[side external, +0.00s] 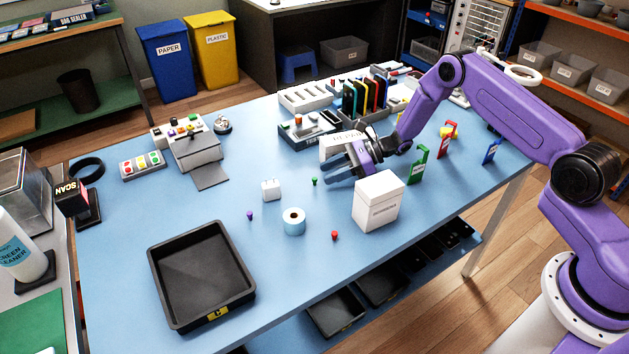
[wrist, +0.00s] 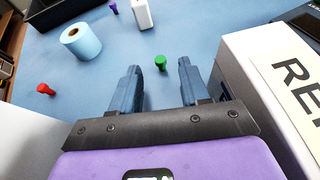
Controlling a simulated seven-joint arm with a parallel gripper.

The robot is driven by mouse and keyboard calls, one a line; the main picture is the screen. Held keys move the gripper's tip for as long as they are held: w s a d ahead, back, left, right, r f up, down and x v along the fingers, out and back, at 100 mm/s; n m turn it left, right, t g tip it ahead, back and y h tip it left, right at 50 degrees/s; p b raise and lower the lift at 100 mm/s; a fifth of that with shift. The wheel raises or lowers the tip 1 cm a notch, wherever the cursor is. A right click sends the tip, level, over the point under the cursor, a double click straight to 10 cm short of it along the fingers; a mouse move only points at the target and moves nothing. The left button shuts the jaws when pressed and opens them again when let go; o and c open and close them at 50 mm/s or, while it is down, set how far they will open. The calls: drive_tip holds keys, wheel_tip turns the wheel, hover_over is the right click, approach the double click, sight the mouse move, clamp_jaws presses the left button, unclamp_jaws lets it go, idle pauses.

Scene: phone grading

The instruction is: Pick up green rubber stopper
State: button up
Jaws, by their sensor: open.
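The green rubber stopper (side external: 314,181) is a small peg on the blue table, left of my gripper in the side external view. In the wrist view the green stopper (wrist: 160,62) lies just beyond my fingertips, between their lines. My gripper (wrist: 157,75) is open with nothing between its fingers. In the side external view my gripper (side external: 335,175) hangs near the white box and a labelled box, its fingers pointing left toward the stopper.
A white box (side external: 378,203) stands in front of my gripper; a box labelled "RE..." (wrist: 270,85) is close on the right in the wrist view. A black tray (side external: 163,290) sits front left.

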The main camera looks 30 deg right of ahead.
sight(314, 178)
drive_tip(key=shift+x, duration=1.9)
clamp_jaws()
